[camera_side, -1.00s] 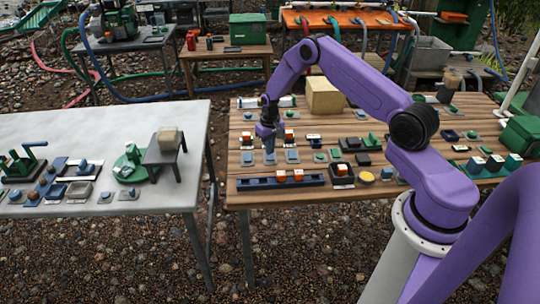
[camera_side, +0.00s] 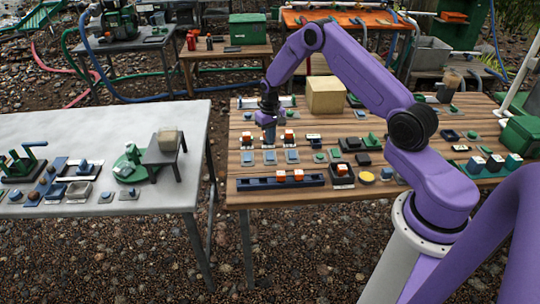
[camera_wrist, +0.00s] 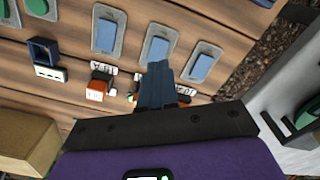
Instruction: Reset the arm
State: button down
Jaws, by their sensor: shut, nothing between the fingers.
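My purple arm reaches over the wooden table (camera_side: 245,170) from the right. In the wrist view the shut gripper (camera_wrist: 157,70) shows in front of a row of light blue blocks on grey plates. The fingers hide part of a small orange-topped piece behind them. I cannot tell the exact gap between the fingertips and the table.
A tan box (camera_side: 326,95) stands close right of my gripper. Several small blocks and plates cover the wooden table, with a dark blue rail (camera_side: 255,183) near its front edge. A grey-white table (camera_side: 120,225) with more parts stands left, across a gap.

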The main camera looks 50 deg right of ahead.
jog(key=s+a+r+n, duration=0.4)
jog(key=s+a+r, duration=0.2)
jog(key=a+r, duration=0.3)
jog(key=s+a+r+n, duration=0.3)
jog(key=s+a+r, duration=0.4)
jog(key=a, duration=0.4)
jog(key=s+a+r+n, duration=0.2)
jog(key=s+r, duration=0.1)
jog(key=s, duration=0.4)
jog(key=s+a+r+n, duration=0.2)
jog(key=s+r, duration=0.1)
jog(key=s, duration=0.3)
jog(key=s+d+r+n, duration=0.1)
jog(key=s+d+n, duration=0.1)
jog(key=s, duration=0.4)
jog(key=s+d+n, duration=0.1)
jog(key=s+n, duration=0.1)
jog(key=s, duration=0.5)
jog(key=shift+s+d+r+n, duration=0.3)
jog(key=shift+d+r, duration=0.05)
